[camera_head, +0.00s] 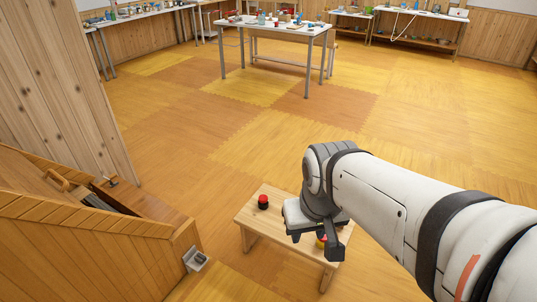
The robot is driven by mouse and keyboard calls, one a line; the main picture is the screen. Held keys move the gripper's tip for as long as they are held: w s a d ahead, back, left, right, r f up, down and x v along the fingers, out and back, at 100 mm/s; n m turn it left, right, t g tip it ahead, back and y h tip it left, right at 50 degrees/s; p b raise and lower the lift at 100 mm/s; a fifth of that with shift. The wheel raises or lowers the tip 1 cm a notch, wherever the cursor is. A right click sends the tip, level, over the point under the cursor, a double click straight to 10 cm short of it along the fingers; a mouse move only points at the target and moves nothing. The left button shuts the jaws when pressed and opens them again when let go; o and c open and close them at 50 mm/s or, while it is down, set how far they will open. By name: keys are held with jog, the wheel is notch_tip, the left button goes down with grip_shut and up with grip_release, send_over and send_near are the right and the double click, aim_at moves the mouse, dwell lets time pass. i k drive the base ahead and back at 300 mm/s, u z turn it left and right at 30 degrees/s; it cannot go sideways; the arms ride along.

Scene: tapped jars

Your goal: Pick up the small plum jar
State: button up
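A small round object (263,202), red on top and dark below, stands near the left end of a low wooden bench (262,219). I cannot tell whether it is a jar. No plum-coloured jar can be clearly made out. My gripper (315,243) hangs over the right part of the bench, its two dark fingers spread apart. A small red and yellow object (321,241) shows between and behind the fingers, partly hidden. I cannot tell whether the fingers touch it.
A wooden panelled unit (80,245) with a sloping top stands at the left. A white table (273,28) with many small items is farther back. Workbenches line the walls. The yellow and orange floor between is clear.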

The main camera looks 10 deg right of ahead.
aim_at(263, 200)
jog(key=u, duration=0.35)
jog(key=i, duration=0.5)
jog(key=u, duration=0.5)
jog(key=i, duration=1.35)
jog(key=z, duration=0.55)
